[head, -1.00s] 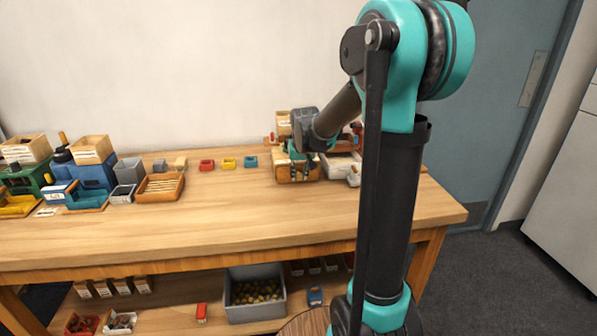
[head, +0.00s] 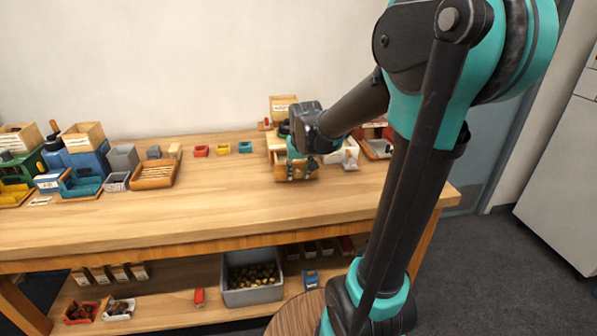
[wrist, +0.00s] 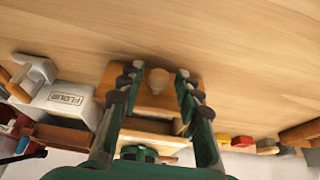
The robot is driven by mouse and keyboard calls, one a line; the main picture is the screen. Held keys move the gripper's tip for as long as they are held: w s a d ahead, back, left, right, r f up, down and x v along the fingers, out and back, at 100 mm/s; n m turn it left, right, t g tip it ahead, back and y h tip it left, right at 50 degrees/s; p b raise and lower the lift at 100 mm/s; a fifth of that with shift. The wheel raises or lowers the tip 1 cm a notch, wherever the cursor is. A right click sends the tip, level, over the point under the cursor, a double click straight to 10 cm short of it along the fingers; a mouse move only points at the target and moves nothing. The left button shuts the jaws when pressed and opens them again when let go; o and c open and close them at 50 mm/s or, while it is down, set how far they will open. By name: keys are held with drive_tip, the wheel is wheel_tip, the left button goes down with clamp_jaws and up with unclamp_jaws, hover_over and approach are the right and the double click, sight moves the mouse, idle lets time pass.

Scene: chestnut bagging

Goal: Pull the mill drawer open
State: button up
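The mill (head: 276,143) stands at the back of the workbench, partly hidden behind my arm and gripper. Its wooden drawer front (head: 283,172) faces the bench's front edge. In the wrist view the drawer front (wrist: 155,103) has a round pale wooden knob (wrist: 158,80). My gripper (wrist: 157,76) is open, one finger on each side of the knob, with a visible gap at both sides. In the head view my gripper (head: 302,170) is low at the drawer front. I cannot tell how far out the drawer is.
A white box marked flour (wrist: 66,98) stands beside the mill. A slatted wooden tray (head: 154,175) is further left. The bench top in front of the drawer is clear.

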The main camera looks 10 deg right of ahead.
drive_tip(key=shift+o, duration=0.4)
drive_tip(key=v, duration=1.2)
